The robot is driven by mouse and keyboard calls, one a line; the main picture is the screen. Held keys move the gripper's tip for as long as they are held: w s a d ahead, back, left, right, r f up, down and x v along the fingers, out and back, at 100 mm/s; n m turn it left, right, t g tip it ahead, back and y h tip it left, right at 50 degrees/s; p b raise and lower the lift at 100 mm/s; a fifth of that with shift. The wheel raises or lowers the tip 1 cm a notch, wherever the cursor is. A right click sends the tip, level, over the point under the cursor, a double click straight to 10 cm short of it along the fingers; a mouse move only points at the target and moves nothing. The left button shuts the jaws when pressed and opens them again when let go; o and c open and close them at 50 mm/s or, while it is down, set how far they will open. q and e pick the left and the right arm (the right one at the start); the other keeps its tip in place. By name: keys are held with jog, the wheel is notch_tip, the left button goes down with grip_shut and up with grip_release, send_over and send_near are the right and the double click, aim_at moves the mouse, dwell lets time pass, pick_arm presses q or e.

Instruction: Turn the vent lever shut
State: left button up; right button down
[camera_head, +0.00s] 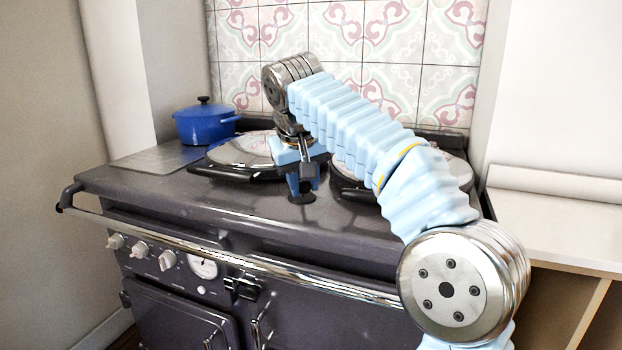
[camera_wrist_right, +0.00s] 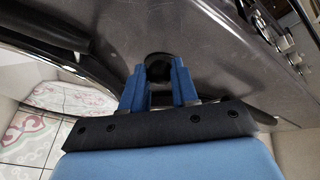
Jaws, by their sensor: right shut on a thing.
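The vent lever (camera_head: 302,197) is a small black piece on the dark top of the range cooker, in front of the round hob lids. My right gripper (camera_head: 304,184) reaches down over it from above, with its blue fingers on either side, shut on the lever. In the right wrist view the lever's round black end (camera_wrist_right: 158,66) shows between the two blue fingertips (camera_wrist_right: 159,82). The fingers hide part of the lever, so its exact angle is hard to tell. My left gripper is not in view.
A blue lidded pot (camera_head: 205,124) stands at the back left of the cooker (camera_head: 190,200). Two round hob lids (camera_head: 236,152) lie behind the lever. A steel rail (camera_head: 240,262) runs along the front. A pale counter (camera_head: 560,225) is at the right.

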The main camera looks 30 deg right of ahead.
jog(key=m, duration=0.1)
jog(key=a+m+h, duration=0.1)
jog(key=shift+w+a+m+g, duration=0.1)
jog(key=shift+w+m+g, duration=0.2)
jog(key=shift+w, duration=0.1)
jog(key=shift+w+a+m+g+h, duration=0.15)
jog(key=shift+w+a+m+g, duration=0.15)
jog(key=shift+m, duration=0.45)
jog(key=shift+w+a+m+g+h, duration=0.15)
jog(key=shift+m+g, duration=0.15)
jog(key=shift+m, duration=0.45)
jog(key=c, duration=0.9)
grip_release()
jog(key=shift+o, duration=0.2)
